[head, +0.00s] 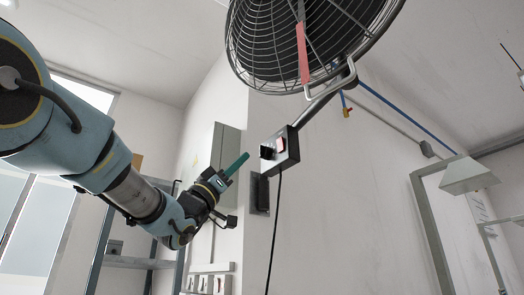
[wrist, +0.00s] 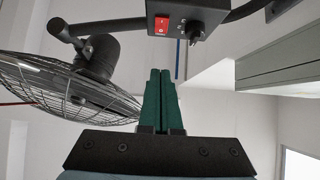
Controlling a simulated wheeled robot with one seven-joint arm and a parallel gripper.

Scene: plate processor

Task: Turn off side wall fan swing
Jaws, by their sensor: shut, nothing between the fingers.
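The wall fan (head: 305,40) is at the top of the head view, in a round black wire cage on a bent arm. Its control box (head: 284,151) sits on the arm below, with a dark knob (head: 267,153) and a red switch (head: 280,145). My gripper (head: 243,157) has green fingers, shut and empty, just left of the box and apart from it. In the wrist view the shut fingers (wrist: 160,75) point up toward the box (wrist: 195,18), below its red switch (wrist: 162,25) and knob (wrist: 194,32). The fan cage (wrist: 60,88) is at left there.
A black cable (head: 274,225) hangs from the control box. A grey wall cabinet (head: 225,150) is behind my gripper, and a metal shelf (head: 135,262) stands at lower left. A lamp hood (head: 467,176) is at right. The wall right of the cable is mostly clear.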

